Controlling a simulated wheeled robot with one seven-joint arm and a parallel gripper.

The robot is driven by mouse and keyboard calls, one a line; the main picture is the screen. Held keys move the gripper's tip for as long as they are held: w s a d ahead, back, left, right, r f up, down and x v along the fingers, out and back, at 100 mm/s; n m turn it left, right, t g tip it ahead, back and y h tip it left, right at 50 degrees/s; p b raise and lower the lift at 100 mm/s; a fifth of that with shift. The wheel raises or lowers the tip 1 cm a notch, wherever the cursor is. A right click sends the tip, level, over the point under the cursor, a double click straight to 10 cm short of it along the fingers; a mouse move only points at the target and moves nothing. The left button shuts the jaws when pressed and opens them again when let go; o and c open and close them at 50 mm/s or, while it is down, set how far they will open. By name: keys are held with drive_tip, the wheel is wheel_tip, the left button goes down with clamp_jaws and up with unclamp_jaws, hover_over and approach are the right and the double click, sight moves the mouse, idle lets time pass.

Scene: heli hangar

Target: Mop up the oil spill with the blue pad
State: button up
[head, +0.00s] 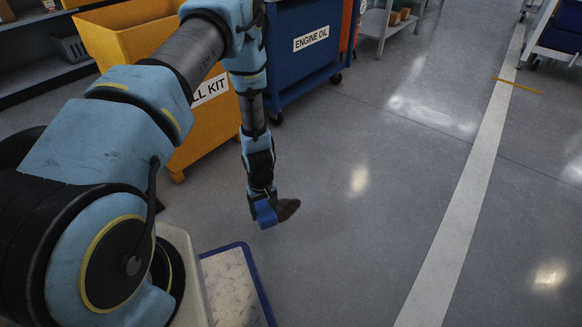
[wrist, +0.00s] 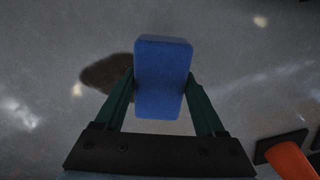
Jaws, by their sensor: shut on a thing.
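The blue pad (wrist: 162,78) is a small rectangular block held between the two fingers of my gripper (wrist: 161,92) in the wrist view. In the head view my gripper (head: 264,207) points down over the floor with the blue pad (head: 266,214) at its tip. The oil spill (wrist: 108,73) is a dark brown patch on the grey floor, showing to the left of the pad in the wrist view. In the head view the spill (head: 288,208) shows just right of the pad, partly hidden behind it. I cannot tell whether the pad touches the floor.
A yellow spill kit bin (head: 190,133) and a blue engine oil bin (head: 300,62) stand behind my arm. A blue-rimmed platform (head: 262,285) is at the bottom. An orange object (wrist: 290,160) shows at the wrist view's lower right. The floor to the right is open, with a white line (head: 468,190).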

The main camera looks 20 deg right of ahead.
drive_tip(key=shift+r+p, duration=0.45)
drive_tip(key=shift+r, duration=0.4)
